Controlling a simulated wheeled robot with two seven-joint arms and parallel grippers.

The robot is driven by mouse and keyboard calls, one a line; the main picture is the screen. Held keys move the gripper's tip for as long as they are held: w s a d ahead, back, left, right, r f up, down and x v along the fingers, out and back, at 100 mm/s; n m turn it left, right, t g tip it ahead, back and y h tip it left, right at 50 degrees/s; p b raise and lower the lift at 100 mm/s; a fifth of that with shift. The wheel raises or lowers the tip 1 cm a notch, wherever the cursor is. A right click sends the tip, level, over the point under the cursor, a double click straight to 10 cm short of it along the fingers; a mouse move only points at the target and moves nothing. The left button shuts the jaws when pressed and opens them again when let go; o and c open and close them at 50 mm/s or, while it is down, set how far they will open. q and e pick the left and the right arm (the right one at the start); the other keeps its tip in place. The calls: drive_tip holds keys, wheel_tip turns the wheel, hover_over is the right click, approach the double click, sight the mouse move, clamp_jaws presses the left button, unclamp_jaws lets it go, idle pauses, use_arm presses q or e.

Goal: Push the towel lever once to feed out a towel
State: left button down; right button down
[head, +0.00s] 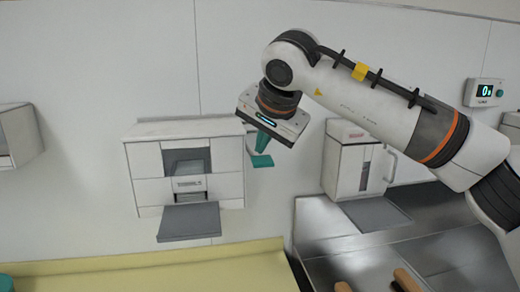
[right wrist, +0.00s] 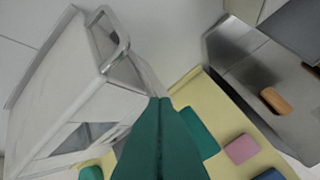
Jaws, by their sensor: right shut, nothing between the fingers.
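The white towel dispenser (head: 148,195) hangs on the wall at centre left in the head view, with a dark window and a grey tray (head: 188,222) below it. In the right wrist view the dispenser (right wrist: 85,105) fills the left side. A bent metal bar (right wrist: 122,40), which looks like the towel lever, stands out from its side. My right gripper (head: 262,160) is shut and empty, its teal fingers pointing down beside the dispenser's right side. The fingertips (right wrist: 160,100) show close to the bar; contact cannot be told. My left gripper is not in view.
A second white dispenser (head: 348,160) with a side handle hangs to the right, above a metal sink (head: 440,250) holding tan-handled items. A yellow counter (head: 150,268) lies below. Green, pink (right wrist: 241,148) and blue blocks lie on it. A small display (head: 487,92) is at far right.

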drive_tip(key=shift+f, duration=0.2)
drive_tip(key=shift+r, duration=0.15)
idle(0.6)
drive_tip(key=shift+w+r+p, duration=0.15)
drive_tip(key=shift+r+p, duration=1.25)
drive_tip(key=shift+p, duration=0.2)
drive_tip(key=r+p, duration=0.5)
drive_tip(key=shift+w+a, duration=0.15)
drive_tip(key=shift+w, duration=0.2)
drive_tip(key=shift+f, duration=0.15)
